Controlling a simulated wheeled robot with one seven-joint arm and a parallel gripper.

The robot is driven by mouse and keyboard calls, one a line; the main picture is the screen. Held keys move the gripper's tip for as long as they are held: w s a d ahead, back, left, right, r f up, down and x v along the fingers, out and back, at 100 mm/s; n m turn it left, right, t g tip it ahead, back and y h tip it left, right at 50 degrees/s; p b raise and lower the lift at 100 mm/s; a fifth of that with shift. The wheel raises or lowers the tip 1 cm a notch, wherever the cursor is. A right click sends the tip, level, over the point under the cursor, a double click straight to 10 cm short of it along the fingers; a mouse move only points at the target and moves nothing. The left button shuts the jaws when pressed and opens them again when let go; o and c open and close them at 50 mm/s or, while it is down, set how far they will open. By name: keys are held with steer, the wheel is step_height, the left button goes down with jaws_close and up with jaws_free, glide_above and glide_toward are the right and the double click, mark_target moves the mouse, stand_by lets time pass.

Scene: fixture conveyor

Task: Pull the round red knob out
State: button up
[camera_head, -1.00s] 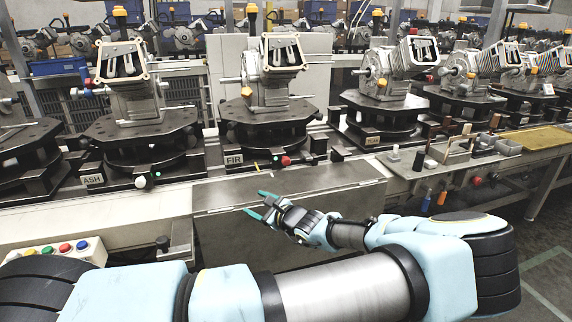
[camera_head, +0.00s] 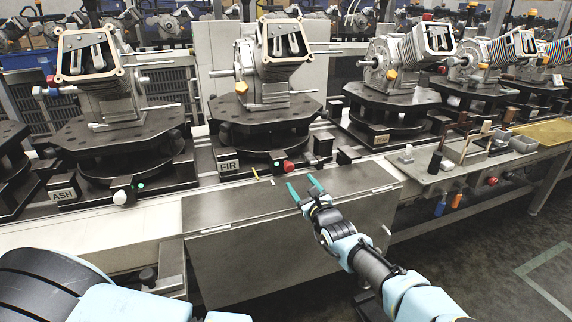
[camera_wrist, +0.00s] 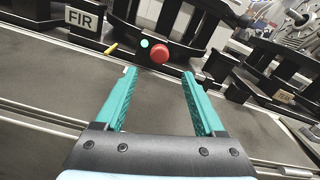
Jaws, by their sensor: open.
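The round red knob (camera_head: 288,166) sits on the front of the black fixture labelled FIR, beside a small green light (camera_head: 274,155). In the wrist view the red knob (camera_wrist: 159,54) lies just beyond the fingertips, between their lines. My gripper (camera_head: 301,188) is open with teal fingers, in front of and below the knob, above the grey metal cover. In the wrist view my gripper (camera_wrist: 158,75) is empty, and its fingers are apart from the knob.
The FIR plate (camera_head: 229,166) and a yellow pin (camera_head: 256,173) are left of the knob. The ASH fixture has a white knob (camera_head: 120,197). Another fixture (camera_head: 393,130) stands to the right. The grey cover (camera_head: 225,207) before the conveyor is clear.

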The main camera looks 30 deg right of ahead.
mark_target(291, 169)
steer(key=w, duration=0.3)
steer(key=w+p, duration=0.1)
steer(key=w, duration=0.3)
steer(key=w+d+p, duration=0.1)
steer(key=w, duration=0.2)
steer(key=shift+w+d, duration=0.1)
steer(key=shift+w, duration=0.05)
jaws_close()
stand_by(1.1)
